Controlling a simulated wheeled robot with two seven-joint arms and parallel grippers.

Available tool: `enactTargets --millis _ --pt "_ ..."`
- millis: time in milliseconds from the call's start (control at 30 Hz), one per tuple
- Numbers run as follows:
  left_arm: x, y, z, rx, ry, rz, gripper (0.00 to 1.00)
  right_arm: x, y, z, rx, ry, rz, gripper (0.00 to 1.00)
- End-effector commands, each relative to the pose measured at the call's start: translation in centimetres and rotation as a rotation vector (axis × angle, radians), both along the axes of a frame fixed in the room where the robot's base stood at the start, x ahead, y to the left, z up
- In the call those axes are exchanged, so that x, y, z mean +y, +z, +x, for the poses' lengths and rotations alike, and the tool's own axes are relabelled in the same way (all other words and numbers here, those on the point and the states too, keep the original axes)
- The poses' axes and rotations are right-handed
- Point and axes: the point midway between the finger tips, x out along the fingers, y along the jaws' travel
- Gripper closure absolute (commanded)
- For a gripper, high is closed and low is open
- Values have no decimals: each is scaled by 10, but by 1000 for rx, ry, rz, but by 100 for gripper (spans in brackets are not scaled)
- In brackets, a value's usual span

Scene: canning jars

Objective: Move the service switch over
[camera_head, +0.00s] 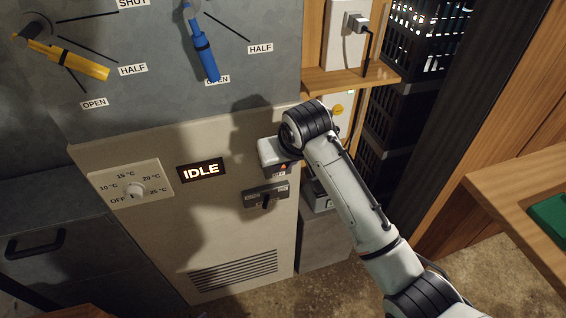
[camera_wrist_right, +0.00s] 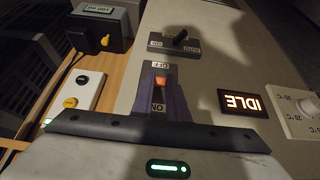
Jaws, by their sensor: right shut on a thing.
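A small switch with an orange lever (camera_wrist_right: 160,83) sits on the pale cabinet front, with OFF and ON labels at its two ends. My right gripper (camera_wrist_right: 160,95) is shut on this lever, with one finger on each side. In the head view the gripper's white body covers most of the switch; a bit of orange (camera_head: 283,166) shows. Which way the lever lies is hard to tell. My left gripper is not in view.
A lit IDLE display (camera_head: 201,170) and a temperature dial (camera_head: 133,190) are left of the switches. Yellow (camera_head: 80,64) and blue (camera_head: 206,58) valve handles are above. A wooden shelf (camera_head: 350,80) and dark crates (camera_head: 392,118) stand to the right. A vent (camera_head: 233,271) is below.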

Motion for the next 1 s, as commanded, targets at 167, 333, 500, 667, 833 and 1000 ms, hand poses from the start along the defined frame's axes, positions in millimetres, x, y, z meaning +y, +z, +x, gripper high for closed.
enactTargets --millis 167,333,500,667,833,1000 --pt "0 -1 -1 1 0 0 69 1 0 0 0 1 2 100" --pt "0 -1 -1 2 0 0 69 1 0 0 -1 0 1 67" --pt "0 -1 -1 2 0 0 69 0 0 0 -1 0 2 67" --pt "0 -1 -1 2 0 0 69 -1 4 -2 -2 -1 1 67" --pt "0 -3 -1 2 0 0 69 -4 28 -14 -6 0 3 67" --pt "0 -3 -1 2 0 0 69 -9 59 -31 -5 0 4 67"
